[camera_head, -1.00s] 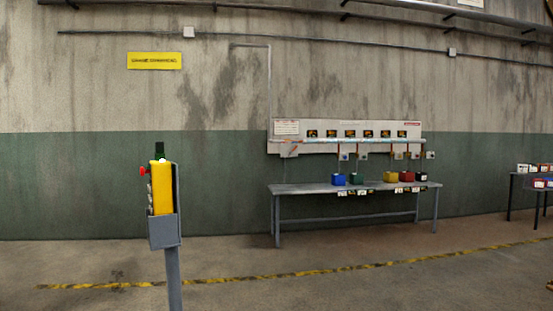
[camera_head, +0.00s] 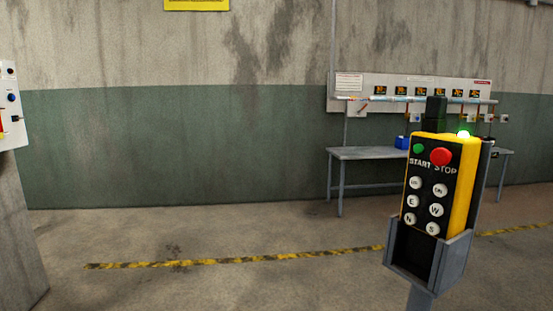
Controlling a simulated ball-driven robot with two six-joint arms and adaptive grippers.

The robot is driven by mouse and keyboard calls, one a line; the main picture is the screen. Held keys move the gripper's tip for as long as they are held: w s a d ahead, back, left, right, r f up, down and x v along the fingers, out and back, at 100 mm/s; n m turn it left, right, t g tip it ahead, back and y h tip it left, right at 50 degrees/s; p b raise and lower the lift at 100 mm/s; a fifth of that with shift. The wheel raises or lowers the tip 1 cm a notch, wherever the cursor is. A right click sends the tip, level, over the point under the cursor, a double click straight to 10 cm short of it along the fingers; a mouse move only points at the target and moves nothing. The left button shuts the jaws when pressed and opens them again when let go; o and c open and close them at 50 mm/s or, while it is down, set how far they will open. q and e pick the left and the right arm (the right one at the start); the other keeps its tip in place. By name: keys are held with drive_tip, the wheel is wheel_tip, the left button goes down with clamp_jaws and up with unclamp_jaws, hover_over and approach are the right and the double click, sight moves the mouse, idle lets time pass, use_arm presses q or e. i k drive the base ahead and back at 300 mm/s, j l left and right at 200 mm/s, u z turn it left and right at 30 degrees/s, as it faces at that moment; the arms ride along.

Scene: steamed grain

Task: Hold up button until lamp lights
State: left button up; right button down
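A yellow and black control pendant (camera_head: 460,190) stands upright in a grey holder (camera_head: 430,262) on a post, right of centre. Its front faces me at an angle. A green START button (camera_head: 419,148) and a red STOP button (camera_head: 441,157) are at the top. Below are white round buttons: two in the upper row, the left one (camera_head: 415,182) and the right one (camera_head: 440,190), with labels too small to read surely, then E, W, N and S. A small lamp (camera_head: 463,133) on the pendant's top glows green. Neither gripper is in view.
A white panel with buttons (camera_head: 10,105) is at the left edge above a concrete block (camera_head: 18,235). A yellow-black floor stripe (camera_head: 240,260) crosses the open floor.

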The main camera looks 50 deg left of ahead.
sight(416, 182)
drive_tip(key=k+j, duration=0.1)
drive_tip(key=j, duration=0.85)
drive_tip(key=k+j, duration=0.15)
drive_tip(key=j, duration=0.35)
drive_tip(key=k+j, duration=0.1)
drive_tip(key=j, duration=0.35)
